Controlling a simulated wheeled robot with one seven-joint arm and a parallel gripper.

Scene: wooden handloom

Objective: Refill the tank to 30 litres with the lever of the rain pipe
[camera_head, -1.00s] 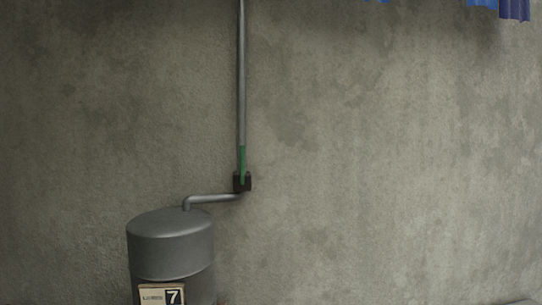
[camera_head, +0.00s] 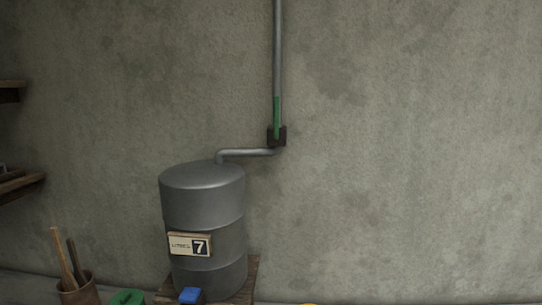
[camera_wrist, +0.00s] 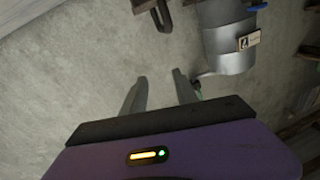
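The grey metal tank (camera_head: 202,205) stands on a wooden stand against the wall. Its plate (camera_head: 190,245) shows the number 7. The rain pipe (camera_head: 278,50) comes down the wall to a dark valve block (camera_head: 277,137), from which a bent pipe runs to the tank top. The green lever (camera_head: 277,112) points up along the pipe. My gripper (camera_wrist: 160,77) shows only in the wrist view, its two fingers apart with nothing seen between them. There the tank (camera_wrist: 226,35) appears inverted at upper right, and a bit of green lever (camera_wrist: 197,86) shows beside the right finger.
A blue tap (camera_head: 190,295) sits at the tank's foot. A pot with wooden sticks (camera_head: 80,291) and a green object (camera_head: 127,297) stand at lower left. Shelves (camera_head: 15,185) edge in at far left. The wall right of the pipe is bare.

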